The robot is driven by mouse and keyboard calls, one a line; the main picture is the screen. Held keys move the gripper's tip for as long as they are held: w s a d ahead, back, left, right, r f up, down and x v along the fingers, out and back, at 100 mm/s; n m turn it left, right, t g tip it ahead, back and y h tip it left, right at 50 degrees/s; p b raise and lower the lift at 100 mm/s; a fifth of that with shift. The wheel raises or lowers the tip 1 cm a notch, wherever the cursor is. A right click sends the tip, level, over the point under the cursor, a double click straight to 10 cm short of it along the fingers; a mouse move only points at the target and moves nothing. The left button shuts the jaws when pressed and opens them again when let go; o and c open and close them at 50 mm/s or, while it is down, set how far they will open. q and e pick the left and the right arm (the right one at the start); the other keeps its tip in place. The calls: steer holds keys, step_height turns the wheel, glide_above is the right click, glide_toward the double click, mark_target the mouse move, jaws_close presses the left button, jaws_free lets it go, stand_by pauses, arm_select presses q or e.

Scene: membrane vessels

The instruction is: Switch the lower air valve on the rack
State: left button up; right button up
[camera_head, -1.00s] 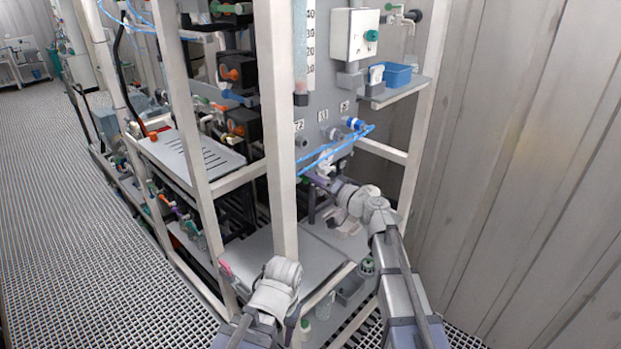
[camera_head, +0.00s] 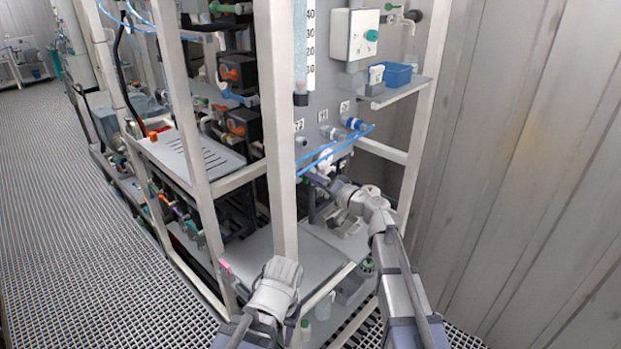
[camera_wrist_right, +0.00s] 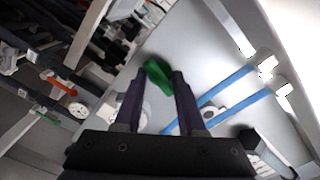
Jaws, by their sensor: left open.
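The green valve handle (camera_wrist_right: 158,75) is in the right wrist view, at the tips of my right gripper (camera_wrist_right: 159,76). It lies between the two dark fingers, and I cannot tell whether they press on it. In the head view my right gripper (camera_head: 318,180) reaches the lower part of the rack's grey panel (camera_head: 322,110), just below the blue tubes. There the handle is small and mostly hidden by the gripper. My left gripper (camera_head: 274,285) is low in front of the rack, away from the valves, its fingers hardly distinguishable.
Blue tubes (camera_head: 335,147) run close above my right gripper, and also beside its fingers in the wrist view (camera_wrist_right: 228,85). A white rack post (camera_head: 275,150) stands between my arms. A shelf with a blue bin (camera_head: 397,75) is above right. A corrugated wall (camera_head: 520,160) bounds the right side.

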steer(key=o, duration=0.5)
steer(key=shift+c, duration=0.2)
steer(key=v, duration=0.7)
steer(key=shift+s+d, duration=0.3)
steer(key=shift+s, duration=0.05)
